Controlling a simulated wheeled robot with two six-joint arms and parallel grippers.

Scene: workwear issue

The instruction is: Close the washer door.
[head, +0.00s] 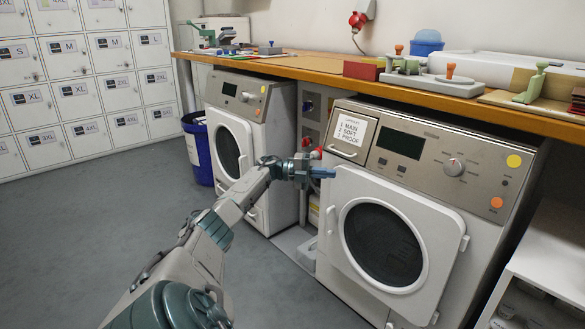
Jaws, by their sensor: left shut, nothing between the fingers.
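The near washer (490,165) stands at the right under the counter. Its white square door (345,190) has a round dark window and hinges on its right side. The door looks close to the washer front, with its left edge standing a little proud; I cannot tell whether it is latched. My left gripper (324,172) is shut and empty, its blue fingers at the door's upper left corner. I cannot tell whether they touch it. My right gripper is not in view.
A second washer (251,103) stands further left, its door seemingly closed. A wooden counter (310,69) with stamps and trays runs above both. A blue bin (198,150) and grey lockers (75,65) are at left. A white shelf (552,245) is at lower right. The left floor is clear.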

